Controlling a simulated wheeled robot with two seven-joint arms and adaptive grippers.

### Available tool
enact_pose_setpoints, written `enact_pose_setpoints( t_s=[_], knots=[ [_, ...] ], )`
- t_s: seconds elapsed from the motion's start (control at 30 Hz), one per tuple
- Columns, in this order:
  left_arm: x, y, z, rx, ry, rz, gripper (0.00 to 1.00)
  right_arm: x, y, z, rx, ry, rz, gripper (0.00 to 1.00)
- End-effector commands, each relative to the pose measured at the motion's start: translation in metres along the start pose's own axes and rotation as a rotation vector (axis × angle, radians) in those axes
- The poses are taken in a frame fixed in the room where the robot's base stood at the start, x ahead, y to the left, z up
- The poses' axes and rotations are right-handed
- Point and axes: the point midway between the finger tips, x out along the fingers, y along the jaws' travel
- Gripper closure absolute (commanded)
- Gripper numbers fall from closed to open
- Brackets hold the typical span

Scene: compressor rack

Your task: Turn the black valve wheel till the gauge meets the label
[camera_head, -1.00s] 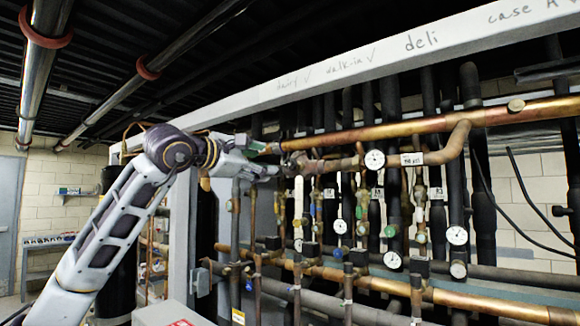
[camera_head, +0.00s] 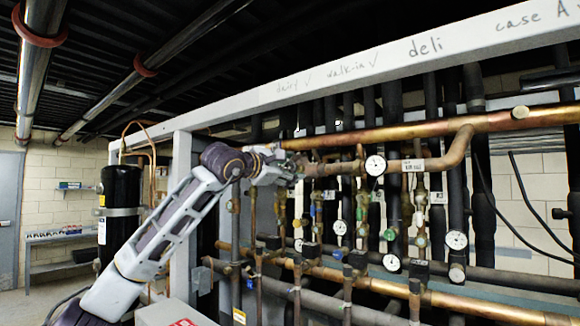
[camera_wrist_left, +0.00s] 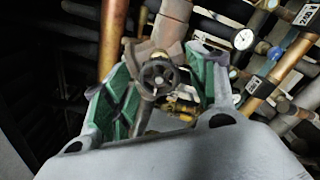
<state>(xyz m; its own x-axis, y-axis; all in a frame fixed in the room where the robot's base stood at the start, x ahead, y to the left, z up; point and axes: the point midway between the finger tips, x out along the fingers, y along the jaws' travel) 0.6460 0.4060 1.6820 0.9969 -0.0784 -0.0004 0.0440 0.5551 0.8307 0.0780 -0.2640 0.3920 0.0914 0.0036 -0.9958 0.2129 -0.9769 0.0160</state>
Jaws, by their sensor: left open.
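The black valve wheel (camera_wrist_left: 157,74) shows in the left wrist view, a small spoked handwheel in front of a pipe fitting. My left gripper (camera_wrist_left: 163,62) is open, with one green-padded finger on each side of the wheel; I cannot tell whether they touch it. In the head view my left gripper (camera_head: 294,168) is at the left end of the upper copper piping, and the wheel is hidden there. My right gripper is out of view.
Several other gauges (camera_head: 457,240) and valves hang among the dark vertical pipes. A long copper pipe (camera_head: 440,124) runs just above my left gripper, below the white rack beam (camera_head: 340,68). A black cylinder (camera_head: 120,200) stands left of the rack.

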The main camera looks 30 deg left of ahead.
Motion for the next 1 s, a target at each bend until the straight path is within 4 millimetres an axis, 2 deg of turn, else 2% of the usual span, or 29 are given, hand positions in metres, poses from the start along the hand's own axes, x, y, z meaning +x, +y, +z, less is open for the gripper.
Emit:
enact_pose_setpoints(
  t_s=[0.2, 0.47, 0.8, 0.83, 1.0],
  knots=[
    [0.0079, -0.0003, 0.0001, 0.001, 0.000, 0.000, 0.42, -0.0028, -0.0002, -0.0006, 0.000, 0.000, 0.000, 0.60],
    [0.0082, -0.0007, -0.0002, 0.001, 0.000, 0.000, 0.42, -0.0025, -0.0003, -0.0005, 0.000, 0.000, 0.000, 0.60],
    [0.0080, -0.0007, -0.0002, 0.001, 0.001, 0.000, 0.85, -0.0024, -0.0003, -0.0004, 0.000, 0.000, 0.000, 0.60],
    [0.0080, -0.0007, -0.0002, 0.001, 0.001, 0.000, 0.88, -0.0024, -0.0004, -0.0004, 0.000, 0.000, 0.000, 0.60],
    [0.0080, -0.0010, -0.0002, -0.006, 0.000, -0.001, 0.88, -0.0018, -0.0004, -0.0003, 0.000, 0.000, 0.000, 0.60]
  ],
)
